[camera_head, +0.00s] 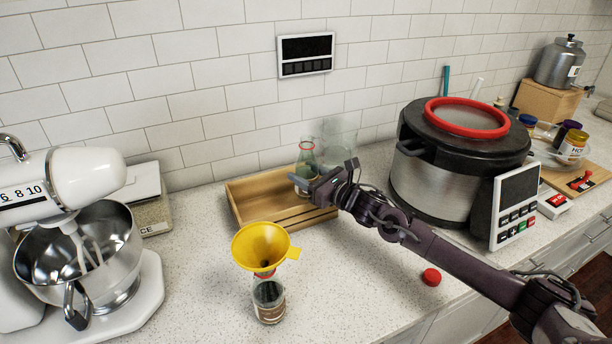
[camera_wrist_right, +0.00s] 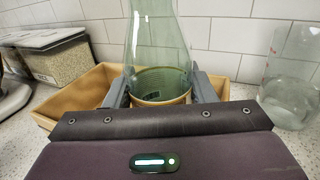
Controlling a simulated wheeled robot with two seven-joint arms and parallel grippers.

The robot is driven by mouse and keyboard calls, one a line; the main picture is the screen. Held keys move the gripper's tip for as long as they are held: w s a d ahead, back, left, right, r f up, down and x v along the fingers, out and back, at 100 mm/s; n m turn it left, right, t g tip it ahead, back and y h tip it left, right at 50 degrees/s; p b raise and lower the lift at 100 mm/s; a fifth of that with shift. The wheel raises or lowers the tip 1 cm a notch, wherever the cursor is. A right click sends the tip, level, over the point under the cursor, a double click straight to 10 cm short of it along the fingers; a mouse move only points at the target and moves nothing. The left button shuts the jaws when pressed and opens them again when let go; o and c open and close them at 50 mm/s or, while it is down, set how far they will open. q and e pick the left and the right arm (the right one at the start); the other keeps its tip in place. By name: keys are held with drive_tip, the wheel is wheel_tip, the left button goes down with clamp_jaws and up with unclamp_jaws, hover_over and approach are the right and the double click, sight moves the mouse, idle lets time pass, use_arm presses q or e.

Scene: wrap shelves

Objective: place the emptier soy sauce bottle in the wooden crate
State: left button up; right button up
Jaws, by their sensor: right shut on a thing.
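A greenish clear glass bottle (camera_head: 306,158) is at the back right of the wooden crate (camera_head: 250,189). My right gripper (camera_head: 318,181) is shut on this bottle, which is upright; the wrist view also shows the bottle (camera_wrist_right: 158,45) between the fingers, looking nearly empty, with a label band low on it. I cannot tell whether its base touches the crate floor. A second bottle (camera_head: 269,300) with dark liquid and a label stands on the counter in front of the crate, with a yellow funnel (camera_head: 262,244) in its neck. My left gripper is out of view.
A large cooker with a red ring (camera_head: 467,117) stands on the right. A clear glass vessel (camera_head: 338,143) is behind the crate. A red cap (camera_head: 431,277) lies on the counter. The front middle counter is mostly clear.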

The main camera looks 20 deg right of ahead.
drive_tip(key=o, duration=1.1)
drive_tip(key=shift+s+a+f, duration=0.1)
drive_tip(key=shift+f, duration=0.3)
drive_tip(key=shift+o, duration=0.2)
drive_tip(key=shift+f, duration=0.1)
drive_tip(key=shift+r+p, duration=0.2)
drive_tip(key=shift+p, duration=0.2)
drive_tip(key=shift+r+p, duration=0.4)
drive_tip(key=shift+p, duration=0.05)
drive_tip(key=b+v, duration=0.2)
drive_tip(key=v, duration=1)
drive_tip(key=shift+r+b, duration=0.3)
drive_tip(key=shift+b, duration=0.1)
